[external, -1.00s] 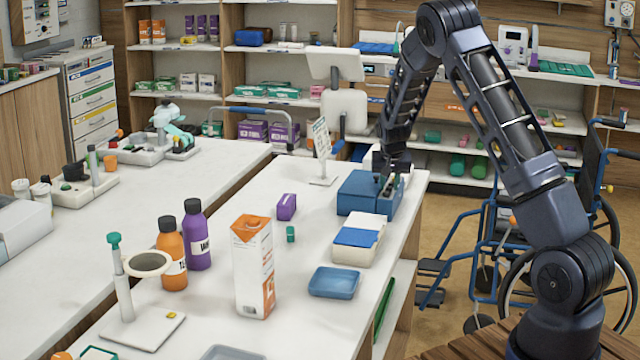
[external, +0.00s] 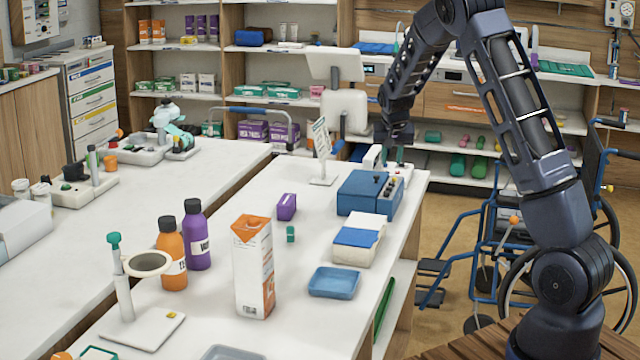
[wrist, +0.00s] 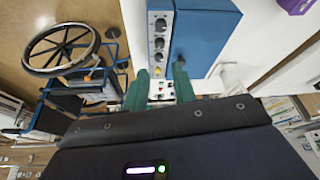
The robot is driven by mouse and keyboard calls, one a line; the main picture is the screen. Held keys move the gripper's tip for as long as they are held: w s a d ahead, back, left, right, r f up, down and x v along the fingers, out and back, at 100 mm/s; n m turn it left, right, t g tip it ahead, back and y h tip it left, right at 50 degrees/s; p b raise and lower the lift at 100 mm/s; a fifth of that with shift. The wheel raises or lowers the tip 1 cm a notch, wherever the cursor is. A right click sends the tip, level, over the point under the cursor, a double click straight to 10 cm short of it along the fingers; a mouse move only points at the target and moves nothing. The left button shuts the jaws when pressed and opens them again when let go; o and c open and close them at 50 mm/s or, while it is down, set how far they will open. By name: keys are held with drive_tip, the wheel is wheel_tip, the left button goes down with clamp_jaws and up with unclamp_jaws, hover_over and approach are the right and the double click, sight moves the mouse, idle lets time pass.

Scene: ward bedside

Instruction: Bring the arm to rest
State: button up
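My gripper (external: 396,150) is raised above and behind the far end of the blue box with the knob panel (external: 362,192), apart from it. In the wrist view, the two green fingers of my gripper (wrist: 160,88) stand apart with nothing held between them. The blue box also shows in the wrist view (wrist: 212,38), beyond the fingers, with its grey panel of dark knobs facing the wheelchair side. My arm is bent high over the right side of the table.
The white table (external: 210,320) holds an orange-white carton (external: 253,268), two bottles, a blue tray (external: 334,282), a blue-and-white box (external: 358,240) and a small sign (external: 322,150). A wheelchair (external: 490,240) stands right of the table. Shelves line the back. Open floor lies between.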

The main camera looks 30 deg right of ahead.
drive_tip(key=shift+r, duration=0.15)
idle(0.3)
drive_tip(key=s+a+r+n+y, duration=0.1)
drive_tip(key=s+a+r, duration=0.1)
drive_tip(key=s+r, duration=0.85)
drive_tip(key=s+a+r+n+y, duration=0.1)
drive_tip(key=s+a+r, duration=0.2)
drive_tip(key=s+r, duration=0.75)
drive_tip(key=s+a+n, duration=0.2)
drive_tip(key=s, duration=1.3)
drive_tip(key=s+a+f+n, duration=0.1)
drive_tip(key=s+a+n, duration=0.1)
drive_tip(key=s, duration=1.3)
drive_tip(key=shift+s+t, duration=0.3)
drive_tip(key=shift+s, duration=0.05)
drive_tip(key=shift+a, duration=0.1)
